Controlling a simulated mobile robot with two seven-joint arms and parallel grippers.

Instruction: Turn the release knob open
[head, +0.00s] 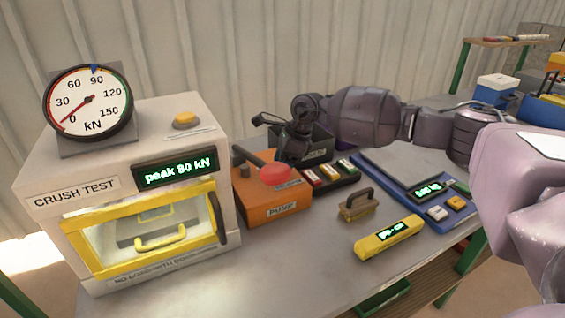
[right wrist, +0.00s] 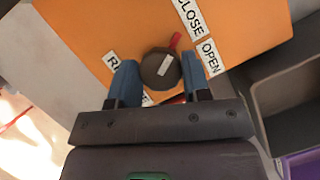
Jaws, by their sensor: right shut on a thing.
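The release knob (right wrist: 159,70) is a dark round knob with a white strip and a red pointer, on top of the orange pump (head: 262,206). My right gripper (right wrist: 160,80) is shut on the knob, one blue finger on each side of it. The red pointer (right wrist: 175,40) points toward the CLOSE label (right wrist: 189,17); the OPEN label (right wrist: 208,57) is to its right. Another label is partly hidden by the left finger. My left gripper is out of view.
The pump's lever with a red ball (head: 275,174) stands close in front of my right gripper. The crush test press (head: 130,160) is at left; its display reads peak 80 kN. A dark bin (head: 318,148) sits behind the pump. A scale (head: 400,175) is at right.

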